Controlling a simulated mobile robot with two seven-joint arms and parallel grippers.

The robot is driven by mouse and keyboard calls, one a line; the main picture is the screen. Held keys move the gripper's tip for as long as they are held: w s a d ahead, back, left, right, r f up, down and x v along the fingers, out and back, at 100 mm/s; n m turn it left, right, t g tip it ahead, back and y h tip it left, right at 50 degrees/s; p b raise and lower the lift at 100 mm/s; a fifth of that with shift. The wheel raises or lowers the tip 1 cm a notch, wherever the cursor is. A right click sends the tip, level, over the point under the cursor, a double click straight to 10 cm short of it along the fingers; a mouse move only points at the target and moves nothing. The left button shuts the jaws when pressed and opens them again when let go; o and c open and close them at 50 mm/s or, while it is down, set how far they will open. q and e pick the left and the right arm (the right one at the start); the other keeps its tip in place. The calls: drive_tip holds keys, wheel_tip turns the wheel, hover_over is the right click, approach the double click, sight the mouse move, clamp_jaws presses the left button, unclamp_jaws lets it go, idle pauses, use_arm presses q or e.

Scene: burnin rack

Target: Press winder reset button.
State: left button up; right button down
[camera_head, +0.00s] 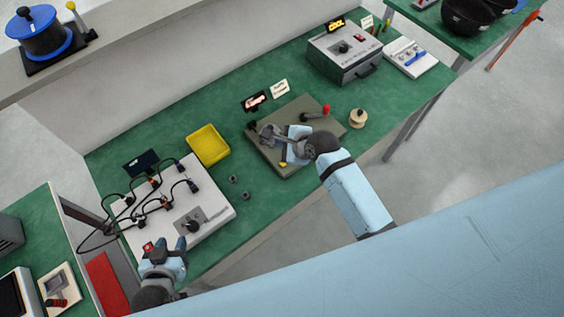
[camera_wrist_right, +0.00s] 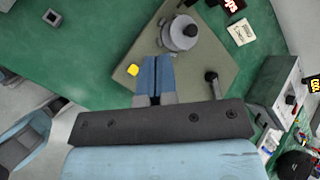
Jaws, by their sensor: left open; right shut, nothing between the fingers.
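The winder has an olive base plate (camera_head: 335,129) on the green bench, with a grey arm and red knob (camera_head: 326,108). In the right wrist view, its plate (camera_wrist_right: 185,72) carries a grey round hub (camera_wrist_right: 180,33) and a yellow button (camera_wrist_right: 132,70); the button also shows at the plate's near edge in the head view (camera_head: 283,164). My right gripper (camera_wrist_right: 157,60) is shut and empty over the plate, its blue fingers just right of the button in the wrist view. Contact cannot be told. My left gripper (camera_head: 171,243) is open and empty by the front of a white box.
The white box (camera_head: 215,210) with black cables stands left, near a yellow tray (camera_head: 208,145). A wooden spool (camera_head: 358,118) stands right of the winder. A grey instrument (camera_head: 345,52) is at the back right.

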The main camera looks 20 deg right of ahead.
use_arm(q)
drive_tip(key=shift+s+d, duration=0.1)
use_arm(e)
drive_tip(key=shift+f, duration=0.1)
hover_over(282, 165)
wheel_tip(282, 165, down, 7)
drive_tip(key=shift+s+f+b, duration=0.1)
drive_tip(key=shift+b, duration=0.25)
drive_tip(key=shift+f, duration=0.55)
use_arm(q)
drive_tip(key=shift+a+f+m, duration=0.15)
drive_tip(key=shift+a+m, duration=0.15)
use_arm(e)
drive_tip(key=shift+f, duration=0.2)
use_arm(q)
drive_tip(key=shift+d+f, duration=0.1)
drive_tip(key=shift+d, duration=0.05)
drive_tip(key=shift+w, duration=0.25)
drive_tip(key=shift+s, duration=0.4)
use_arm(e)
drive_tip(key=shift+f, duration=0.15)
